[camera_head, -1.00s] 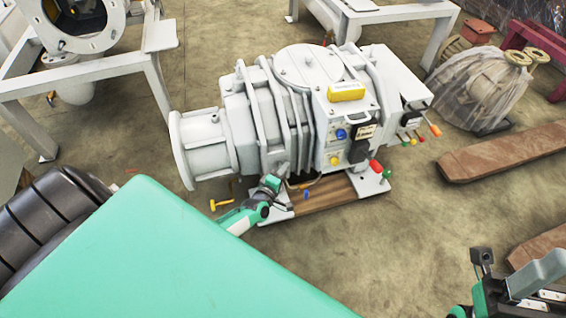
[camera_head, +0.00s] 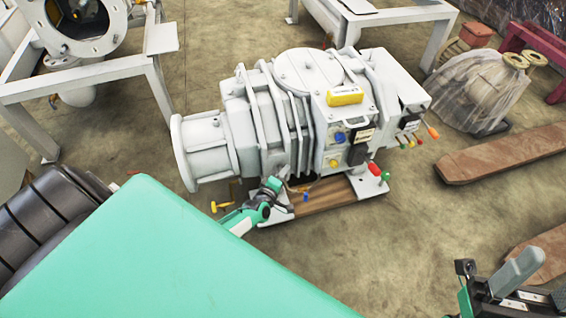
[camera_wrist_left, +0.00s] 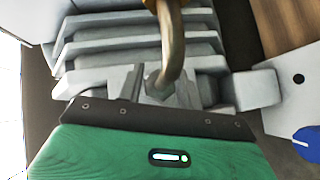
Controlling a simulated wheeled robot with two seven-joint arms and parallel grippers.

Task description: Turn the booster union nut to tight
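A large grey-white pump (camera_head: 300,110) with a ribbed body and a round flange stands on the floor in the head view. My left gripper (camera_head: 284,183) is low at its front side, small and partly hidden by its own wrist. In the left wrist view, a grey hex nut (camera_wrist_left: 154,86) sits at the end of a bent brass-coloured pipe (camera_wrist_left: 172,40). The fingers of my left gripper (camera_wrist_left: 160,92) stand on either side of the nut, close to it; I cannot tell if they press on it. My right gripper (camera_head: 512,292) is at the lower right, away from the pump, cut by the frame.
The pump's base has a wooden board (camera_head: 325,195) and a red and a green knob (camera_head: 385,176) at its right. Colored handles project from the pump's right side. A wrapped bundle (camera_head: 480,92) and brown beams (camera_head: 505,152) lie to the right. White frames stand behind.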

